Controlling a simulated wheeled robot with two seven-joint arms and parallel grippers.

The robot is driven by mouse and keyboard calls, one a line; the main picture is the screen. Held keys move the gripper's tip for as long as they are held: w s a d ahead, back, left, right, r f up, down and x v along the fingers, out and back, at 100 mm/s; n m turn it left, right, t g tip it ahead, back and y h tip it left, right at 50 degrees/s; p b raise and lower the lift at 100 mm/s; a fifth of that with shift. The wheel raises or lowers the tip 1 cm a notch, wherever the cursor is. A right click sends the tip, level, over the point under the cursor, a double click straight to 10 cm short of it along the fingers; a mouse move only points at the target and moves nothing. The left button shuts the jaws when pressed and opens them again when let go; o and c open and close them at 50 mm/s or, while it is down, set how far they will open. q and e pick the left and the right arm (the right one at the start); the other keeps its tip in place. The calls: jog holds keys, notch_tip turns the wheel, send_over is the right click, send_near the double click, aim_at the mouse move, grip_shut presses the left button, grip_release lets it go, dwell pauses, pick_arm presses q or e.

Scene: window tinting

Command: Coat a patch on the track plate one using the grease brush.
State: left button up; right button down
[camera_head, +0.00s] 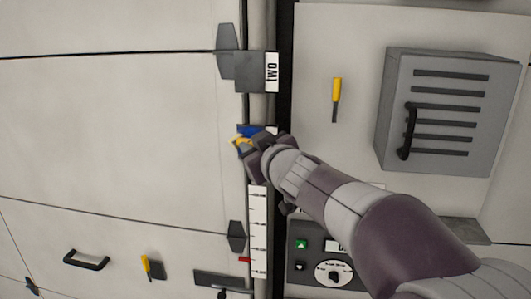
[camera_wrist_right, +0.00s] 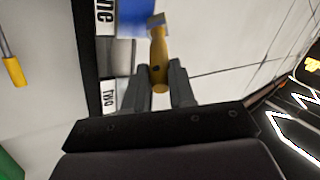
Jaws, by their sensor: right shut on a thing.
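My right gripper (camera_head: 254,152) is shut on the yellow handle of the grease brush (camera_head: 240,141). In the right wrist view the brush (camera_wrist_right: 159,62) lies between the fingers (camera_wrist_right: 161,85), its grey head pointing away. A blue area (camera_wrist_right: 131,22) lies beside the brush head, close to the label "one" (camera_wrist_right: 105,14); whether the head touches it I cannot tell. The blue also shows in the head view (camera_head: 257,129), next to the gripper. Track plate one itself is mostly hidden. The grey plate two (camera_head: 250,75) with its label (camera_head: 272,72) is above. My left gripper is out of view.
A vertical ruler strip (camera_head: 258,231) runs below the gripper. A grey vented box with a handle (camera_head: 447,112) and a yellow-handled tool (camera_head: 336,99) are on the right panel. A control panel (camera_head: 322,254) sits below my right arm. The large left panel (camera_head: 110,125) is clear.

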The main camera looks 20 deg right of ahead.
jog(key=shift+w+r+p, duration=0.1)
jog(key=shift+r+p, duration=0.7)
jog(key=shift+p, duration=0.15)
jog(key=shift+d, duration=0.15)
jog(key=s+d+p, duration=0.1)
jog(key=s+d, duration=0.3)
jog(key=d, duration=0.2)
jog(key=shift+f+p, duration=0.2)
jog(key=shift+p, duration=0.1)
jog(key=shift+a, duration=0.15)
